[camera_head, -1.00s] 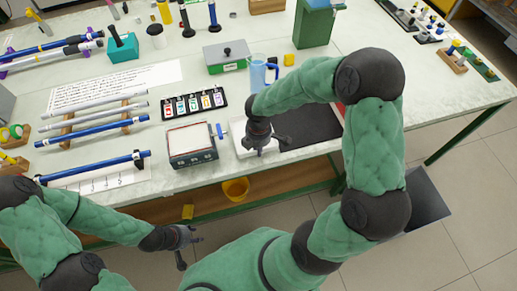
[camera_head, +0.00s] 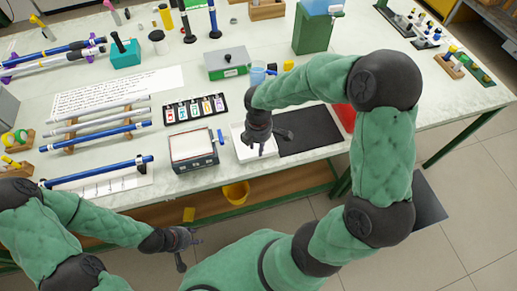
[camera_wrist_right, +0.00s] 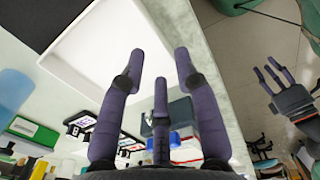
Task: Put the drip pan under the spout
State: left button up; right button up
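A shallow white tray (camera_head: 240,152), which looks like the drip pan, lies at the front edge of the table beside a black mat; it also fills the upper left of the right wrist view (camera_wrist_right: 110,45). My right gripper (camera_head: 261,148) is over the tray's right part, with its fingers spread and nothing between them (camera_wrist_right: 158,75). Whether its fingertips touch the tray I cannot tell. A green stand with a blue-topped container (camera_head: 318,30) is at the back; a small pale spout (camera_head: 337,12) seems to stick out near its top. My left gripper (camera_head: 188,248) is open and empty, in front of the table.
A black mat (camera_head: 310,132) and a red piece (camera_head: 345,116) lie right of the tray. A box with a white top (camera_head: 192,148) stands close on the left. A blue jug (camera_head: 258,75) and green-fronted box (camera_head: 228,63) stand behind. Table is free at right.

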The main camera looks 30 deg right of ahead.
notch_tip(320, 180, up, 6)
jog(key=shift+f+p, duration=0.1)
jog(key=shift+p, duration=0.65)
